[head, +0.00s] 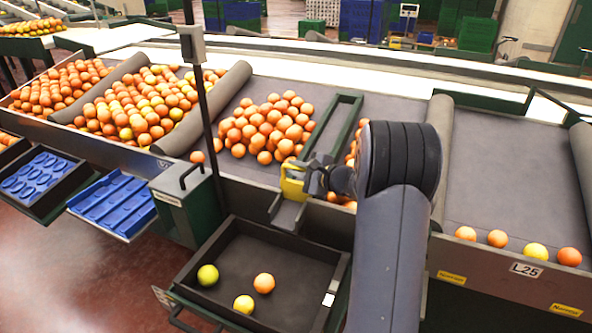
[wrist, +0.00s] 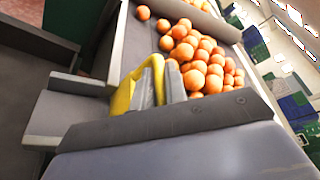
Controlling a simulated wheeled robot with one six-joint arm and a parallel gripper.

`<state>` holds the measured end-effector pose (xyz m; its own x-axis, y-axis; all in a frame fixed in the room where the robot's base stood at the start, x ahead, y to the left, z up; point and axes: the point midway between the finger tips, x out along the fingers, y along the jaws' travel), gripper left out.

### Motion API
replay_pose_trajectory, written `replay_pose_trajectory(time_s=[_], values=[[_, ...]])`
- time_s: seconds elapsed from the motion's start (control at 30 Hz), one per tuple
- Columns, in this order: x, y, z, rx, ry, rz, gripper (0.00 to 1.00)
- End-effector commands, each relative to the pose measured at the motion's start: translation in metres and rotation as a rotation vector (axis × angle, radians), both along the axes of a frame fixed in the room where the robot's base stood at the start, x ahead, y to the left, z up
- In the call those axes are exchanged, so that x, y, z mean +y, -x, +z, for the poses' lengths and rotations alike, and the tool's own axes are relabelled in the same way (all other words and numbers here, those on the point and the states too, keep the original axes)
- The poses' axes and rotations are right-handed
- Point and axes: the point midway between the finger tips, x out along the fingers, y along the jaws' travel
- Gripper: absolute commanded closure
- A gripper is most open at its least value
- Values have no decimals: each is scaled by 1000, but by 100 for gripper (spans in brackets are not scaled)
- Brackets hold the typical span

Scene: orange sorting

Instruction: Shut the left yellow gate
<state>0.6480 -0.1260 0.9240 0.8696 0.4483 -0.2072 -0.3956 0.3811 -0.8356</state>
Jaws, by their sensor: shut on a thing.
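The left yellow gate (head: 291,188) sits at the front edge of the sorting belt, at the top of a short grey chute (head: 287,215). My gripper (head: 314,178) is at its right side in the head view and is shut on it. In the wrist view, the gate (wrist: 148,80) is a yellow bracket beside the grey fingers of my gripper (wrist: 160,90). The fingers hide part of the gate. I cannot tell how far it is open.
An orange heap (head: 268,128) lies on the belt behind the gate. A dark tray (head: 222,256) with a few fruits stands below the chute. A green frame (head: 335,125) stands on the belt. My arm hides some oranges to the right.

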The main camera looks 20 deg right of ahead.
Motion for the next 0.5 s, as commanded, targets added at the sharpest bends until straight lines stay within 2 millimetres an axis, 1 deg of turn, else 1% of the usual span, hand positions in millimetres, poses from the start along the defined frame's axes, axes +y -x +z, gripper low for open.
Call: replay_pose_trajectory(time_s=[0.03, 0.1, 0.13, 0.37, 0.5], values=[[0, 2, -7, 13, -1, -1, 100], [0, 2, -7, 14, -2, 0, 100], [0, 2, -8, 15, -3, 0, 85], [0, 1, -6, 12, -3, 0, 66], [0, 1, -5, 9, -2, 0, 66]])
